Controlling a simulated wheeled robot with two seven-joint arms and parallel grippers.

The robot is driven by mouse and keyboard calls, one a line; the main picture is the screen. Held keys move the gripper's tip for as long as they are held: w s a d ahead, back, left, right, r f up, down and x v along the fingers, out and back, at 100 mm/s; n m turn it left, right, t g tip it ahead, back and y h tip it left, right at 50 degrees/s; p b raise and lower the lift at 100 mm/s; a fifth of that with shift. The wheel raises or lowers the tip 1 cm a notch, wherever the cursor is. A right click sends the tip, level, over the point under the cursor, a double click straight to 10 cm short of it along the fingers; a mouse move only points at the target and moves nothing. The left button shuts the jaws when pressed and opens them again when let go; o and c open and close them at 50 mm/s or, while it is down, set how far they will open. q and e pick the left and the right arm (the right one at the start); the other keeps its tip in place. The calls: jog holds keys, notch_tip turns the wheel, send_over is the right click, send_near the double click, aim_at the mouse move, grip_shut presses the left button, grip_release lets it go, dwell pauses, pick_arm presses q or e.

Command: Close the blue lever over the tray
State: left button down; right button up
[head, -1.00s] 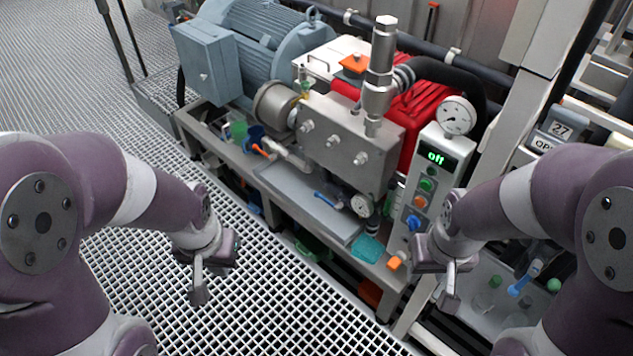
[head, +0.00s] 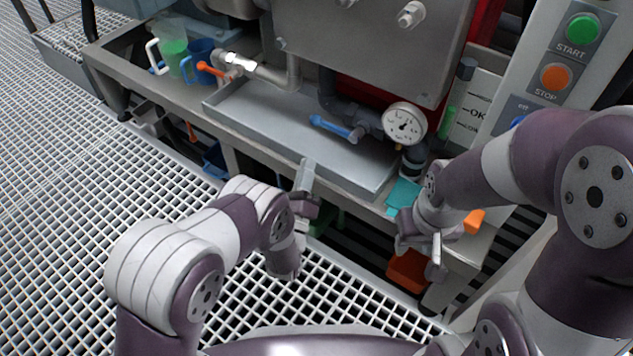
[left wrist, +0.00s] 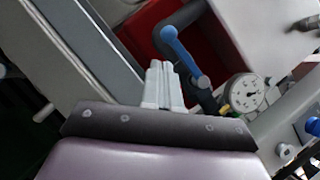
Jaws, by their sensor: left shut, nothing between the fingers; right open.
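The blue lever (head: 333,127) sits on a pipe valve above the grey tray (head: 262,122), just left of a round pressure gauge. Its handle points left and lies roughly along the tray. In the left wrist view the blue lever (left wrist: 182,52) is beyond my fingertips, a little to the right. My left gripper (head: 305,175) is shut and empty, in front of the tray's front edge and apart from the lever. Its shut fingers also show in the left wrist view (left wrist: 162,85). My right gripper (head: 420,250) is open and empty, below the teal cloth.
The gauge (head: 404,123) stands close right of the blue lever. The metal block (head: 370,45) overhangs the tray's back.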

aim_at(334, 129)
pick_arm(q)
jog(key=shift+m+t, duration=0.7)
jog(key=shift+m, duration=0.2)
jog(key=b+x, duration=0.1)
jog(key=x, duration=0.1)
jog(key=b+x, duration=0.2)
jog(key=d+b+x, duration=0.1)
jog(key=x, duration=0.1)
jog(key=shift+w+f, duration=0.25)
jog(key=shift+w, duration=0.1)
jog(key=shift+w+r, duration=0.2)
pick_arm(e)
notch_tip(334, 129, down, 6)
